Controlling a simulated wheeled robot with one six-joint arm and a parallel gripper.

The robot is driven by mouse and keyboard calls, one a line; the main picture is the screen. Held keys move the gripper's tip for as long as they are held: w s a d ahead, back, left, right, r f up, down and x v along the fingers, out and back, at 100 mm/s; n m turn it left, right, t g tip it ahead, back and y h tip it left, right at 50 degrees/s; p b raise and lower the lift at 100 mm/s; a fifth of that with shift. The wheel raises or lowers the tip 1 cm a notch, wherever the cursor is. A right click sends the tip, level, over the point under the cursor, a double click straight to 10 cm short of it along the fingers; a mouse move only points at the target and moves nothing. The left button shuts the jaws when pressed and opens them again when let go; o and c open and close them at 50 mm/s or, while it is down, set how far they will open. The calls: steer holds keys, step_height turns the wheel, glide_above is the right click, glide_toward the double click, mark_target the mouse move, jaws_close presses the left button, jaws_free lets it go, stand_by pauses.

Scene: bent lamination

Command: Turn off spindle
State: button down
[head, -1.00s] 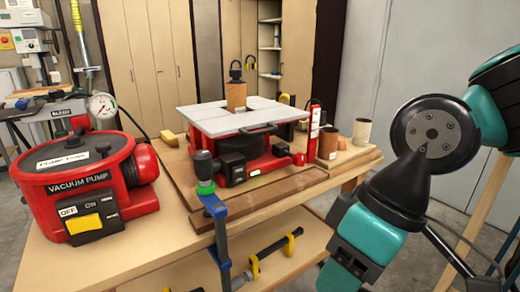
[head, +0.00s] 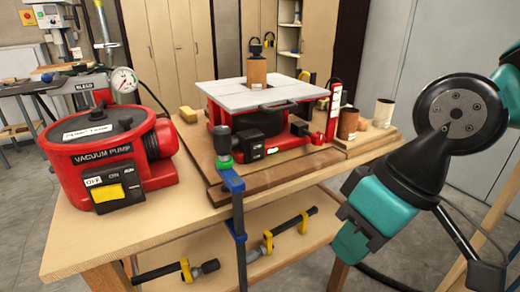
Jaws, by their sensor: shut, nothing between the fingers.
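The red spindle sander (head: 300,137) stands on the workbench, with a light grey tilted top (head: 255,95). A tan sanding drum (head: 257,73), the spindle, rises upright through this top. A black switch box (head: 251,146) with small white labels is on the sander's front. Its switch position is too small to read, and I cannot tell whether the spindle turns. A blue and black clamp (head: 233,185) stands at the bench edge, just left of the switch box. My teal and black arm is at the right, apart from the sander. My gripper is not visible.
A red vacuum pump (head: 100,160) with a yellow switch (head: 108,193) sits at the left of the workbench (head: 150,222). Tan drums (head: 348,123) stand right of the sander. Clamps (head: 290,233) lie on the lower shelf. Floor shows at the right.

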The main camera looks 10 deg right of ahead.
steer(key=w+a+m+t+p, duration=0.1)
steer(key=w+m+t+p, duration=0.2)
steer(key=w+m+t, duration=0.8)
steer(key=shift+w+f+m+t+y, duration=0.3)
steer(key=shift+w+m+y, duration=0.1)
steer(key=shift+w+m, duration=4.2)
steer(key=shift+w+a+n, duration=0.15)
steer(key=shift+w+n, duration=0.15)
steer(key=shift+n, duration=0.1)
steer(key=p, duration=0.3)
glide_toward(258, 146)
steer(key=w+f, duration=0.1)
steer(key=w+a+f, duration=0.1)
steer(key=f, duration=0.1)
steer(key=shift+w+a+f, duration=0.15)
steer(key=shift+w+f, duration=0.1)
steer(key=shift+w, duration=0.05)
steer(key=shift+w+a+r+p, duration=0.2)
steer(key=shift+w+p, duration=0.2)
steer(key=shift+w, duration=0.15)
steer(key=shift+w+a+r+p, duration=0.15)
steer(key=shift+w+a+p, duration=0.15)
steer(key=shift+w, duration=0.25)
steer(key=shift+w+a+f, duration=0.1)
steer(key=shift+w+a, duration=0.1)
steer(key=shift+w, duration=0.4)
steer(key=shift+d, duration=0.1)
